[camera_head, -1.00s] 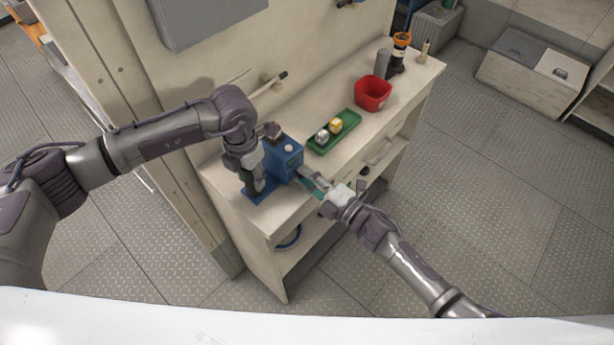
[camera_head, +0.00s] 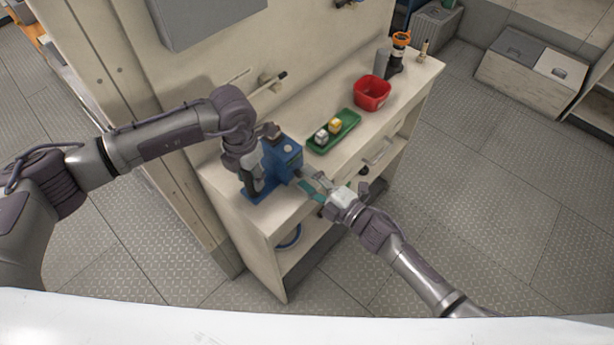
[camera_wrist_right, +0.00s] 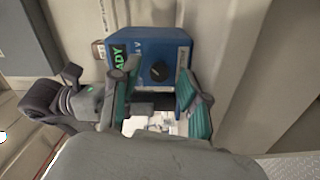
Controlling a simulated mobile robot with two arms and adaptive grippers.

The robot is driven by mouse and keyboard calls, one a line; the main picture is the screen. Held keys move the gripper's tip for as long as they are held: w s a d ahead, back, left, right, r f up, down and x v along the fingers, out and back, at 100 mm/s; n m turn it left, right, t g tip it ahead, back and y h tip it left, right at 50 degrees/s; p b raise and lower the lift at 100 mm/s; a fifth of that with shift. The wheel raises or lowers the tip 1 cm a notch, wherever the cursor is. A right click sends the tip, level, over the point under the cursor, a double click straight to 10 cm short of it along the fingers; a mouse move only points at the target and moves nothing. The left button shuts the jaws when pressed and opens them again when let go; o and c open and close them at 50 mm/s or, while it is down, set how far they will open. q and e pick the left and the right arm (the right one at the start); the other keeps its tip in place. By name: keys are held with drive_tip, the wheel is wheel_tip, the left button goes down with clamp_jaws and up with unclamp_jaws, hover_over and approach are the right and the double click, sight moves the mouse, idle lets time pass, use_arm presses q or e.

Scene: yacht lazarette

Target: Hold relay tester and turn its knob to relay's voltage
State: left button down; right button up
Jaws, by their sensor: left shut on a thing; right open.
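The relay tester (camera_head: 284,158) is a blue box on a blue base at the near left end of the bench. My left gripper (camera_head: 254,182) is shut on it from the left; the contact is partly hidden. In the head view this gripper (camera_head: 308,182) is just right of the tester.
A green tray (camera_head: 347,139) holds a silver relay-like block (camera_head: 321,136) and a yellow one (camera_head: 335,125). Behind it stand a red bin (camera_head: 372,93), a grey cylinder (camera_head: 382,62) and an orange-topped black item (camera_head: 398,55).

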drive_tip(key=v, duration=1.1)
drive_tip(key=shift+d, duration=0.2)
use_arm(q)
drive_tip(key=c, duration=0.6)
unclamp_jaws()
drive_tip(key=shift+r, duration=0.1)
